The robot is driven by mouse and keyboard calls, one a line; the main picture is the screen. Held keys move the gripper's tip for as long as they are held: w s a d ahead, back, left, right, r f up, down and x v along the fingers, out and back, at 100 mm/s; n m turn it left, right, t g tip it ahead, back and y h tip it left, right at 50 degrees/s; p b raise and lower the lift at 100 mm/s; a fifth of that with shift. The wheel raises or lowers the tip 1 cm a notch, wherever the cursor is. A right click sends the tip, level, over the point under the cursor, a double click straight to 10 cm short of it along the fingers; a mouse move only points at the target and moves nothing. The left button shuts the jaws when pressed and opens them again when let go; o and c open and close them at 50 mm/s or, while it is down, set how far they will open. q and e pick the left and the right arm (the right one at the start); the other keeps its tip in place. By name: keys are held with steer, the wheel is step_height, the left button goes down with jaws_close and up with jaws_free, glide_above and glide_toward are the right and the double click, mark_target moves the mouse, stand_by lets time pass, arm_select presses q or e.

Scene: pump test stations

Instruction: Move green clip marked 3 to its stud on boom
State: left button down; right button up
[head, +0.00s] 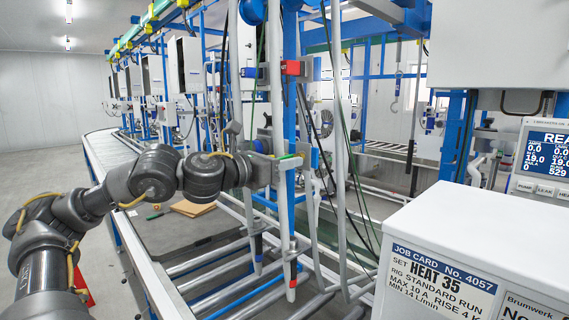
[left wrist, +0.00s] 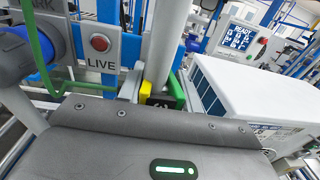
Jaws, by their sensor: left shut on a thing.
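My left gripper (head: 279,163) reaches in from the left and is shut at a grey upright hose (head: 277,105) beside the blue post (head: 290,90). The green clip (head: 291,163) is between its jaws, mostly hidden. In the left wrist view the green clip (left wrist: 179,91) shows just beyond the gripper, by the hose (left wrist: 169,40), with a yellow part (left wrist: 145,92) and a dark part beside it. I cannot make out which stud is the clip's. My right gripper is out of view.
A white cabinet (head: 450,215) with a job card stands close at the right. Below are roller bars (head: 215,270) and a brown cardboard piece (head: 192,208). Dark cables and further pipes hang right of the post. A red button (left wrist: 100,42) marked LIVE is near the gripper.

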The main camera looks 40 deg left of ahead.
arm_select(q)
steer(key=shift+w+b, duration=0.35)
steer(key=shift+w, duration=0.1)
stand_by(0.5)
steer(key=c, duration=0.9)
jaws_free()
steer(key=shift+w+d, duration=0.1)
steer(key=s+b, duration=0.1)
steer(key=s, duration=0.2)
steer(key=s+a+b, duration=0.1)
steer(key=s+b, duration=0.1)
steer(key=s, duration=0.2)
steer(key=s+b, duration=0.1)
steer(key=s, duration=0.2)
steer(key=shift+s+a, duration=0.3)
steer(key=shift+s, duration=0.1)
